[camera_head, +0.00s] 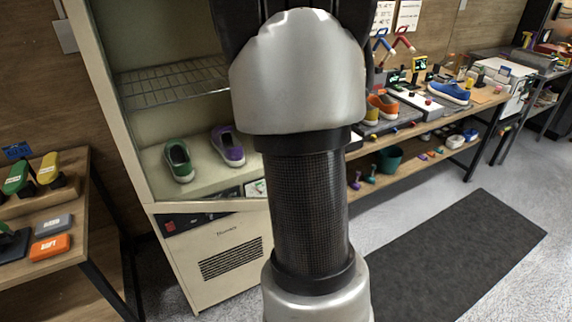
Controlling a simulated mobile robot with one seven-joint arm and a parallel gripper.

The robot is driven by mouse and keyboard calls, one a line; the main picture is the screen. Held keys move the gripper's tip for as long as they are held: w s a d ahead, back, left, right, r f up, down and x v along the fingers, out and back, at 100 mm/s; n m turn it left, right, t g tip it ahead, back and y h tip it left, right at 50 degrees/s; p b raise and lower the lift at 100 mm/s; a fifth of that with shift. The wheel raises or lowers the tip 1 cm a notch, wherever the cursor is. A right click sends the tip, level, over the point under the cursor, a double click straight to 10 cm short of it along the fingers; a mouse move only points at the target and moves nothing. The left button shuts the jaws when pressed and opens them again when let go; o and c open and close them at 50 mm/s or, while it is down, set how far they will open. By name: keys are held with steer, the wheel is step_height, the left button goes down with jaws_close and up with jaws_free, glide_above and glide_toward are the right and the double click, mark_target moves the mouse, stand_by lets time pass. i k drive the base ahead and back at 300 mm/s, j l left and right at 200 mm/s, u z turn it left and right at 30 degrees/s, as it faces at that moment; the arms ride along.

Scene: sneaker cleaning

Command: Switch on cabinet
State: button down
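The cream cabinet (172,272) stands left of centre, its upper part open at the front. A green shoe (179,161) and a purple shoe (227,147) are on its floor, below a wire shelf (170,84). A dark control strip (205,220) runs across the front below the opening. A small red spot, perhaps a switch (170,226), is at its left end; I cannot tell its state. My arm rises through the middle of the picture and hides the cabinet's right part. My gripper cannot be made out.
A wooden table (77,205) with brushes and an orange block (49,247) stands at the left. A long workbench (480,103) at the right holds an orange shoe (382,106), a blue shoe (449,92) and devices. A dark mat (460,255) lies on open floor at the right.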

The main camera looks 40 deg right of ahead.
mark_target(170, 226)
steer(key=i+l+u, duration=0.1)
steer(key=l, duration=0.25)
steer(key=i+l+u, duration=0.1)
steer(key=i+l, duration=0.45)
steer(key=l, duration=0.15)
steer(key=k, duration=0.2)
